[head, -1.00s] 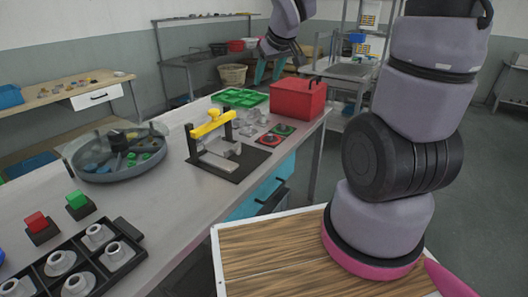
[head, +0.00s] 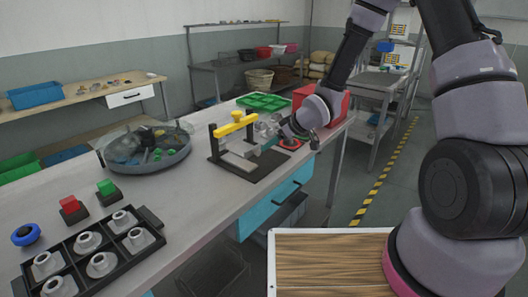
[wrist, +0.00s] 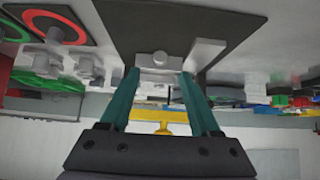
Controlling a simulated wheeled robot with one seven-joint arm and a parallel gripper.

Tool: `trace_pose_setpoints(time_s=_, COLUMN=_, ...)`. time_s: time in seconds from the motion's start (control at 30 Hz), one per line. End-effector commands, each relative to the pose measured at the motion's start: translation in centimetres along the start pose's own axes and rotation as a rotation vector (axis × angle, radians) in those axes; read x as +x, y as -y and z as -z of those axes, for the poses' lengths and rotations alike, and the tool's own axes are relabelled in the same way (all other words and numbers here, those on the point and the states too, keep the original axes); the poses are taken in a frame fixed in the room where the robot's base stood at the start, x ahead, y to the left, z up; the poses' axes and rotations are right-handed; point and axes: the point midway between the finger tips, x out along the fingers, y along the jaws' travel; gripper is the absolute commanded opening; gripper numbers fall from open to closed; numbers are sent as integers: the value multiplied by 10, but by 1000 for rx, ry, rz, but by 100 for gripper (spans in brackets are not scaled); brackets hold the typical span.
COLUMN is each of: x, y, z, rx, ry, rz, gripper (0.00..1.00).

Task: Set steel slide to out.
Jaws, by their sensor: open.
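The steel slide (head: 240,150) is a pale metal piece on a fixture with a black base plate (head: 262,175) and a yellow bar (head: 236,124) across its top. In the wrist view a pale block with a round knob (wrist: 159,59), seemingly the slide's end, lies between my fingertips. My gripper (wrist: 161,74) is open, with one teal finger on each side of that block; I cannot tell whether they touch it. In the head view my gripper (head: 270,142) is at the fixture's right side, and the arm partly hides the slide's right end.
A red box (head: 336,104) stands behind my wrist. Red-ringed and green pads (head: 291,143) lie close on the right. A round grey tank (head: 146,165) stands left of the fixture. A black tray with metal parts (head: 85,263) is at the front left.

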Motion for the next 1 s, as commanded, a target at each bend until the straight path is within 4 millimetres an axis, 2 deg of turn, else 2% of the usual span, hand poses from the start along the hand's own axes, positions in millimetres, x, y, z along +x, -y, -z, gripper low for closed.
trace_pose_setpoints(time_s=0.1, x=25, y=1, z=-1, rx=1, ry=3, rz=3, gripper=63)
trace_pose_setpoints(time_s=0.3, x=56, y=0, z=-1, rx=1, ry=2, rz=0, gripper=63)
trace_pose_setpoints(time_s=0.5, x=69, y=0, z=0, rx=0, ry=1, rz=-1, gripper=63)
trace_pose_setpoints(time_s=0.77, x=69, y=0, z=0, rx=0, ry=1, rz=-1, gripper=63)
trace_pose_setpoints(time_s=0.87, x=69, y=0, z=0, rx=0, ry=1, rz=-1, gripper=29)
trace_pose_setpoints(time_s=0.93, x=69, y=0, z=0, rx=0, ry=1, rz=-1, gripper=2)
trace_pose_setpoints(time_s=1.0, x=69, y=0, z=0, rx=0, ry=2, rz=-1, gripper=0)
